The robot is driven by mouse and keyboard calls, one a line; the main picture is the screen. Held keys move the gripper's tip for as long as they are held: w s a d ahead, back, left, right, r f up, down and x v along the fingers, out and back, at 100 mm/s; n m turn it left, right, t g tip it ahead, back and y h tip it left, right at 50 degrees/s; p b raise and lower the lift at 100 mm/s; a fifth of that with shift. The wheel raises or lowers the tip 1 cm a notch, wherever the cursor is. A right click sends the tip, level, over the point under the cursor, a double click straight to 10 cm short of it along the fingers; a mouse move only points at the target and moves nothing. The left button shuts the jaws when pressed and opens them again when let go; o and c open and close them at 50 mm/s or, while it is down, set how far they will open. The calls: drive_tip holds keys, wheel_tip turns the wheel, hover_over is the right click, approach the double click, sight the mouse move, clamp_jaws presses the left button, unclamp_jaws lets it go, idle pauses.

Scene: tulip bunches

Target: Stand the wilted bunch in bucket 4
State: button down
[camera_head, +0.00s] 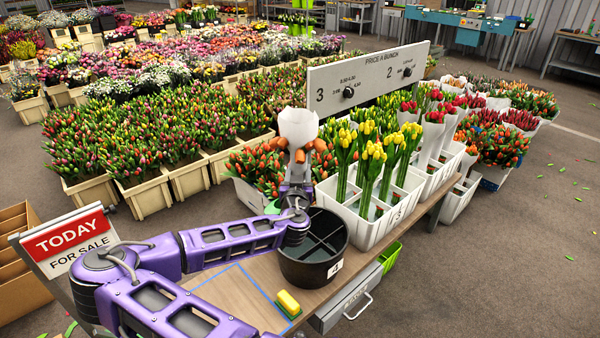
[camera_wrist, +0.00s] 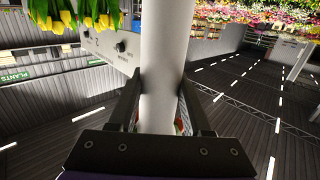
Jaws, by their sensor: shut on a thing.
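The wilted bunch (camera_head: 297,128) has a white paper sleeve and orange tulip heads drooping over it. My gripper (camera_head: 298,178) is shut on the bunch and holds it up above the table, behind and a little left of bucket 4. In the wrist view the white sleeve (camera_wrist: 163,60) runs between the two dark fingers of my gripper (camera_wrist: 161,92). Bucket 4 (camera_head: 304,274) is a round black bucket with a cross divider and a white label on its front. Its visible compartments look empty. My gripper and wrist hide the lower part of the bunch in the head view.
White crates (camera_head: 357,226) with yellow and red tulips stand right of the bucket. A price board (camera_head: 367,78) rises behind them. A TODAY FOR SALE sign (camera_head: 70,240) stands at left.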

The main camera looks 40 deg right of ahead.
drive_tip(key=shift+s+r, duration=0.1)
drive_tip(key=shift+r, duration=0.1)
drive_tip(key=shift+f+b, duration=1.9)
drive_tip(key=shift+f, duration=9.25)
unclamp_jaws()
drive_tip(key=shift+f, duration=0.1)
drive_tip(key=shift+s+a, duration=0.1)
drive_tip(key=p+v, duration=0.1)
drive_tip(key=v, duration=1.6)
drive_tip(key=shift+a, duration=0.15)
